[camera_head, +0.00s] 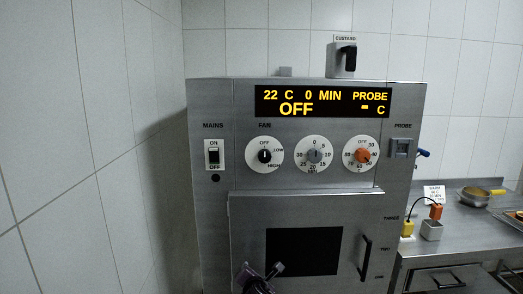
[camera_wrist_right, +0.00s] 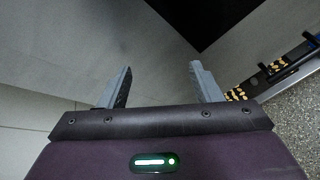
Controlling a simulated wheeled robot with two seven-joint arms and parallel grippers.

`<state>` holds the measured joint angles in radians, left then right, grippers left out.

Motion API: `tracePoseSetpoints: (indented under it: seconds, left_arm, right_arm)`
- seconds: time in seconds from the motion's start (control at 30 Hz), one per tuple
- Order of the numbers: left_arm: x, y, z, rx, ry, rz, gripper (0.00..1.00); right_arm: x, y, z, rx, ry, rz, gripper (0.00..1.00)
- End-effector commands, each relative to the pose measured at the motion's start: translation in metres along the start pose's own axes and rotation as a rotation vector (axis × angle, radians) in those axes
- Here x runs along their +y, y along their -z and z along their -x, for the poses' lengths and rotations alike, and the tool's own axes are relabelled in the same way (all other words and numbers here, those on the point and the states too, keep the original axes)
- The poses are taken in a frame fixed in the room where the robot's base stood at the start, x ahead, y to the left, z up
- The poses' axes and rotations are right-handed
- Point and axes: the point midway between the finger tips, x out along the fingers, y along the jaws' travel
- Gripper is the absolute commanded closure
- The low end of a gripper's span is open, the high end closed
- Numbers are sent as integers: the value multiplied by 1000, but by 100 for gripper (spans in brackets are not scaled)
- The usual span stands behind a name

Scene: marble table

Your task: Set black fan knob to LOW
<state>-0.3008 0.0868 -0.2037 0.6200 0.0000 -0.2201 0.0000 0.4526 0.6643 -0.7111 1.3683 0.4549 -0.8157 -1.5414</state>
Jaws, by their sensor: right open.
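The black fan knob (camera_head: 264,156) sits on a white round dial under the label FAN on the oven's steel panel. Its pointer looks upright, toward OFF; LOW is printed to the upper right and HIGH to the lower right. One purple-grey gripper (camera_head: 260,270) shows at the bottom of the head view, in front of the oven door and well below the knob. It seems to be my right one. In the right wrist view my right gripper (camera_wrist_right: 160,82) is open with nothing between its fingers. My left gripper is not seen.
The display (camera_head: 322,102) reads OFF. The mains switch (camera_head: 214,155) is left of the fan dial; a timer knob (camera_head: 313,155) and an orange knob (camera_head: 363,155) are right of it. The door handle (camera_head: 366,258) sticks out below. A counter (camera_head: 460,240) stands at right.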

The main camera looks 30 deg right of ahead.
Motion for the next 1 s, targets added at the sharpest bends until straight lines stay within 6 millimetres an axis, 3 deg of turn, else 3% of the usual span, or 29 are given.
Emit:
tracePoseSetpoints:
  seconds: [0.03,0.1,0.2,0.3,0.4,0.5,0.63,1.0]
  left_arm:
    - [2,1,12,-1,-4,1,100]
    - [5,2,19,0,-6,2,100]
    - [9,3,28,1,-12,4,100]
    - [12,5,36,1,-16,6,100]
    - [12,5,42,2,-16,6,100]
    - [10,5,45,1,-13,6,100]
    - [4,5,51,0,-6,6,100]
    - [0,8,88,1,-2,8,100]
  right_arm:
    - [45,-45,16,-59,-46,103,42]
    - [88,-91,40,-132,-80,246,42]
    - [134,-147,74,-232,-99,440,42]
    - [167,-196,111,-318,-92,611,42]
    - [185,-230,141,-378,-69,748,42]
    - [193,-250,160,-411,-48,836,42]
    - [198,-260,165,-424,-33,885,42]
    - [210,-280,116,-424,-32,887,42]
